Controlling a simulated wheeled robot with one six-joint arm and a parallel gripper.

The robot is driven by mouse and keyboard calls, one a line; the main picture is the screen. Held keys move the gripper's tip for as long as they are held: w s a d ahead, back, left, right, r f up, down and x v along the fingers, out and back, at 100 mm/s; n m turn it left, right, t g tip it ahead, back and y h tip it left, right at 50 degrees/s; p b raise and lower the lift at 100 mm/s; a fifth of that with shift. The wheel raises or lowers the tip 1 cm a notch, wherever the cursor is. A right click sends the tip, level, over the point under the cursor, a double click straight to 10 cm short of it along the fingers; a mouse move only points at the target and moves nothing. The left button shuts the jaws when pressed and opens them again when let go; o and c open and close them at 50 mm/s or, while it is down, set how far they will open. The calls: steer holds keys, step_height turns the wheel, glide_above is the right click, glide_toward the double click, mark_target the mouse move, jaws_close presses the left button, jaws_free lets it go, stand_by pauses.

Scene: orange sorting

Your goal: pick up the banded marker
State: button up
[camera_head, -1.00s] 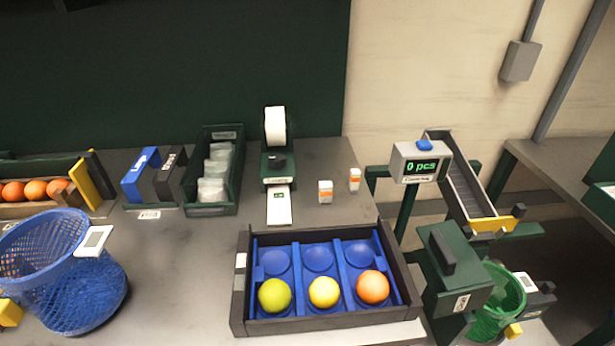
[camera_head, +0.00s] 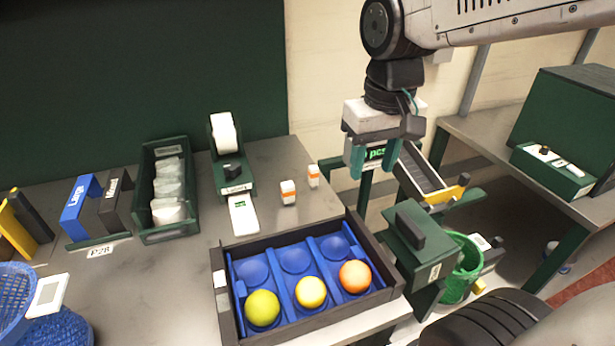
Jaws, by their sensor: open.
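My gripper (camera_head: 373,164) hangs in the upper middle right, pointing down with its two teal fingers apart and empty. It is in front of the counting display (camera_head: 376,152) and partly hides it. I cannot tell for sure which thing is the banded marker. Two small white upright pieces with orange bands, a nearer one (camera_head: 288,193) and a farther one (camera_head: 313,176), stand on the bench behind the blue tray, left of my gripper and apart from it. Small white items (camera_head: 570,168) also lie on a green holder (camera_head: 552,172) on the right table; their details are too small to read.
A dark-framed blue tray (camera_head: 222,303) holds a green, a yellow and an orange fruit. A label printer (camera_head: 233,178) and a green bin (camera_head: 151,232) of packets stand behind left. A chute (camera_head: 419,172) and a green basket (camera_head: 465,270) are right.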

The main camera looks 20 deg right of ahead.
steer(key=w+a+f, duration=0.2)
steer(key=w+f, duration=0.2)
steer(key=w, duration=0.8)
glide_toward(313, 184)
steer(key=shift+w+d+f+g, duration=0.15)
steer(key=shift+w+f+g, duration=0.2)
steer(key=shift+w, duration=0.3)
steer(key=shift+w+f, duration=0.15)
steer(key=shift+f, duration=0.15)
step_height(313, 184, down, 7)
steer(key=shift+w+d+f, duration=0.1)
steer(key=shift+f, duration=0.1)
jaws_close()
